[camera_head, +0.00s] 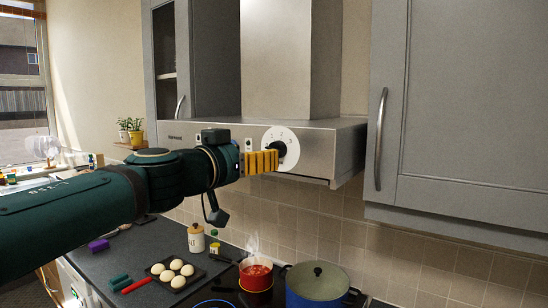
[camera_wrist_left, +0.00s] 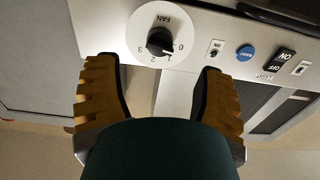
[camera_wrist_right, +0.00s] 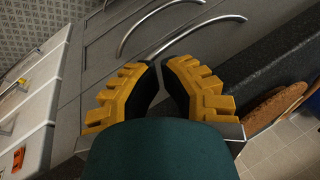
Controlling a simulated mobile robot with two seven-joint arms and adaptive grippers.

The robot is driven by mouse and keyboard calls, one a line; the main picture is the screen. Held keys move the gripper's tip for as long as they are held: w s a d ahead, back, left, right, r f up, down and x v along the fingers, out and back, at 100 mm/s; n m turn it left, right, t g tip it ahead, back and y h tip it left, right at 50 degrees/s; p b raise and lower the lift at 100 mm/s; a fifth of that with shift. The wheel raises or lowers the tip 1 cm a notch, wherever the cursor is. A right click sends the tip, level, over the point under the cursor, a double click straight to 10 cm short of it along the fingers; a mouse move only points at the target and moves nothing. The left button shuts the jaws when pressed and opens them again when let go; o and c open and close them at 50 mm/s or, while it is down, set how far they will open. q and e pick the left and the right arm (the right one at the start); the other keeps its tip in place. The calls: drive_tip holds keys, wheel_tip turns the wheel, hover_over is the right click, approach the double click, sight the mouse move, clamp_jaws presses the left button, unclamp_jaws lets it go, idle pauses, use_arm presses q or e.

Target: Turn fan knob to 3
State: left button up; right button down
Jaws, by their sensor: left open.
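The round white fan dial (camera_head: 273,136) with its black knob (camera_head: 280,149) sits on the front of the range hood. My left gripper (camera_head: 264,161) is at the hood front, just left of and below the knob. In the left wrist view, the knob (camera_wrist_left: 160,41) is beyond the open fingertips of my left gripper (camera_wrist_left: 158,75), with nothing between them. The dial is upside down there; the knob's pointer seems to lie near the 1, but this is hard to read. My right gripper (camera_wrist_right: 160,72) shows only in its wrist view, empty, its tips close together with a narrow gap.
A grey hood (camera_head: 330,135) juts out between wall cabinets. Next to the dial are a small switch (camera_wrist_left: 216,47) and a blue button (camera_wrist_left: 246,52). Below stand a steaming red pot (camera_head: 256,280), a blue pot (camera_head: 315,287) and a tray of buns (camera_head: 172,272). Drawer handles (camera_wrist_right: 150,28) are near my right gripper.

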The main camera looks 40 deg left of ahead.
sight(274, 148)
use_arm(q)
drive_tip(key=w, duration=0.2)
drive_tip(key=w+b, duration=0.1)
drive_tip(key=w, duration=0.4)
drive_tip(key=shift+w+a, duration=0.2)
drive_tip(key=shift+a, duration=0.2)
clamp_jaws()
